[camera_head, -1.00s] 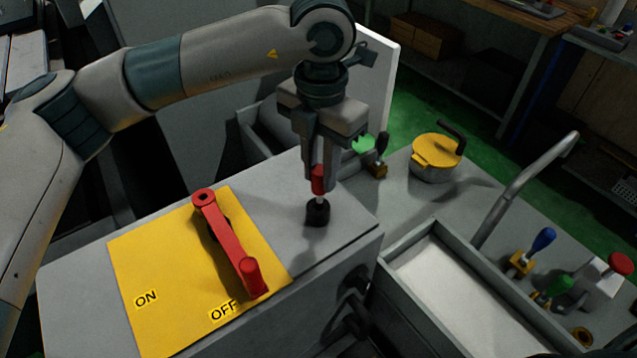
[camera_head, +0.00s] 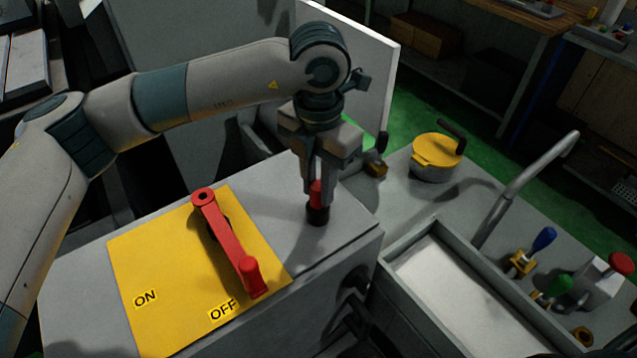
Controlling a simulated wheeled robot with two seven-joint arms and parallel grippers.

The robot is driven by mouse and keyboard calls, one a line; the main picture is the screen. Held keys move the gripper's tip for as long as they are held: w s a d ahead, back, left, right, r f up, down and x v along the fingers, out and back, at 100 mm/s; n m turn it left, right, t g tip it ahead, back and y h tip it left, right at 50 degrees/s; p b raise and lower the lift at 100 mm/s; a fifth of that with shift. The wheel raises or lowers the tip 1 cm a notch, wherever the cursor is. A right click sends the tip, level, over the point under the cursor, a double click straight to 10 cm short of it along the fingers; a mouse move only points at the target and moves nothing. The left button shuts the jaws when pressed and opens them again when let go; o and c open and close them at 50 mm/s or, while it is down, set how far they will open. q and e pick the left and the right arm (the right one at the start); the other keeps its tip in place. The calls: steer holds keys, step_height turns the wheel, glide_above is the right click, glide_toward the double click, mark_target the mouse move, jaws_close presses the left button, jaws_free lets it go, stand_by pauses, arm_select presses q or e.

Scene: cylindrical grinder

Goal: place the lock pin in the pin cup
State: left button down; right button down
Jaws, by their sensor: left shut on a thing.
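The lock pin (camera_head: 316,194) has a red head and sits between the fingers of my left gripper (camera_head: 317,187). The gripper points down and is shut on the red head. The black pin cup (camera_head: 317,215) stands on the grey cabinet top, right of the yellow panel. The pin is upright over the cup, and its shank no longer shows, so its lower part appears to be inside the cup. The fingers are just above the cup rim. My right gripper is not in view.
A red lever (camera_head: 229,243) lies across the yellow ON/OFF panel (camera_head: 165,290), its handle end near OFF. A yellow lidded pot (camera_head: 436,160) stands behind. A grey tray (camera_head: 450,290), a bent pipe (camera_head: 525,188) and coloured-handled parts (camera_head: 544,239) are at the right.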

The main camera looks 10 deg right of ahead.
arm_select(q)
steer(key=shift+f, duration=0.15)
steer(key=c, duration=1.5)
jaws_free()
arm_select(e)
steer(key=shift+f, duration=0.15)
arm_select(q)
steer(key=shift+r, duration=0.2)
step_height(320, 180, up, 8)
steer(key=b, duration=0.3)
steer(key=shift+r, duration=1.95)
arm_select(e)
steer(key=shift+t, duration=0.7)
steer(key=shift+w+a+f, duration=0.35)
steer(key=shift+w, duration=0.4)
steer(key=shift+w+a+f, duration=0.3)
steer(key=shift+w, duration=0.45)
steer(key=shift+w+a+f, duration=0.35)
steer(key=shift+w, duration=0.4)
